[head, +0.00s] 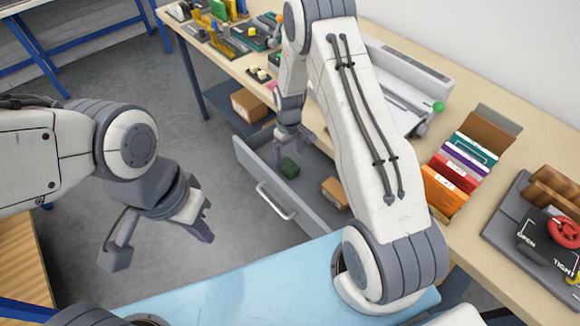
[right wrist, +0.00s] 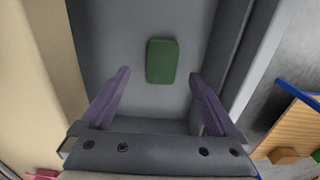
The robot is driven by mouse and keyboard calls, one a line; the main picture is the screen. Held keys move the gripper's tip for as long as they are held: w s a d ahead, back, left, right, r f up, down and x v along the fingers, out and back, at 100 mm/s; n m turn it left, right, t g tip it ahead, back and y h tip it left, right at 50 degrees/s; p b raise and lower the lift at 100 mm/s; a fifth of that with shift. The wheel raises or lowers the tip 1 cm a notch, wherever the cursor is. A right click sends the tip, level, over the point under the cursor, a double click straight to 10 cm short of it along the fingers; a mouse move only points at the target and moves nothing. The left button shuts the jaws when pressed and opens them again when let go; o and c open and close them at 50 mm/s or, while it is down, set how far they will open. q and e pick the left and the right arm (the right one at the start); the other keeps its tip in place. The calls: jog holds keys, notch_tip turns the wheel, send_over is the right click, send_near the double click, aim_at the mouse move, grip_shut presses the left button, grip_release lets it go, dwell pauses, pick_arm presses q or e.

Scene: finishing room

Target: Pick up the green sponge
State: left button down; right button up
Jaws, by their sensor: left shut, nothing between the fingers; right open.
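The green sponge (head: 289,168) lies on the floor of an open grey drawer (head: 262,183), near the drawer's left end in the head view. In the right wrist view the sponge (right wrist: 161,61) lies flat, just beyond and between the fingertips. My right gripper (head: 291,142) is over the drawer, pointing down; its two purple fingers (right wrist: 158,85) are spread open with nothing between them. My left gripper (head: 206,226) is over the floor at the left, away from the drawer, shut and empty.
A small cardboard box (head: 335,192) lies in the same drawer, right of the sponge. The workbench (head: 465,113) above holds a box of coloured folders (head: 450,190), a vise-like device with a red knob (head: 563,232) and several tools. A light blue surface (head: 220,285) is in front.

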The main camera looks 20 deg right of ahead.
aim_at(288, 165)
jog(key=shift+a+f+p, duration=0.2)
jog(key=shift+f+p, duration=0.45)
jog(key=shift+f, duration=2.35)
grip_shut()
jog(key=shift+r, duration=0.2)
notch_tip(288, 165, up, 10)
jog(key=b, duration=0.1)
jog(key=shift+f, duration=0.15)
jog(key=c, duration=0.8)
grip_release()
jog(key=c, duration=0.5)
